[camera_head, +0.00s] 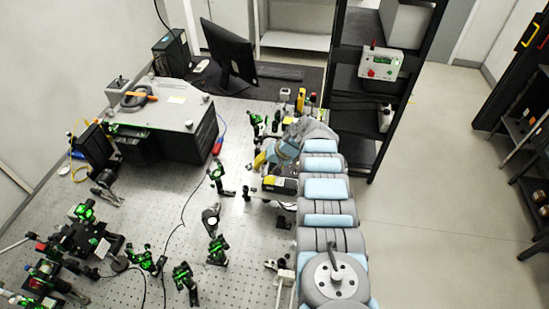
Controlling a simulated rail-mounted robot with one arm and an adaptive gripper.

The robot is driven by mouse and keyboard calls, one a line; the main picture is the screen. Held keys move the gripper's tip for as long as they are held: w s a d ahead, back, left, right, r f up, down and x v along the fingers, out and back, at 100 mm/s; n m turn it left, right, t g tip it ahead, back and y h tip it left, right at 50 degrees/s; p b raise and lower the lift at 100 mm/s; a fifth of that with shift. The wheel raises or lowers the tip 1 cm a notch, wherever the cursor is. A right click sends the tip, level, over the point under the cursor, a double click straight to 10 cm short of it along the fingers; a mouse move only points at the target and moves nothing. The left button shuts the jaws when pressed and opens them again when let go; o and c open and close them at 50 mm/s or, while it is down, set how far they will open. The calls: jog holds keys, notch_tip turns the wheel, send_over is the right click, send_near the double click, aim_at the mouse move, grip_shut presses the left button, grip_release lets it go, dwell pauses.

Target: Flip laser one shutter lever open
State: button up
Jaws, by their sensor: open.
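My arm reaches over the right side of the optical bench and bends left at its far end. My gripper (264,158) is small and partly hidden by my wrist there, above a small dark box with a yellow label (280,185). This box may be laser one, but I cannot read its label. The gripper looks open, and I see nothing held in it. I cannot make out the shutter lever or its position. I cannot tell whether the gripper touches the box.
The perforated bench (196,205) carries several green-lit optic mounts (216,250), close left of the arm. A large grey-topped box (165,115) and a monitor (229,55) stand at the back. A dark shelf rack with a control box (381,65) stands right. Open floor lies further right.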

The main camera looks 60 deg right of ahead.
jog(key=v, duration=1.1)
jog(key=shift+s+r, duration=0.25)
jog(key=shift+r, duration=0.1)
jog(key=shift+d, duration=0.1)
dwell(0.4)
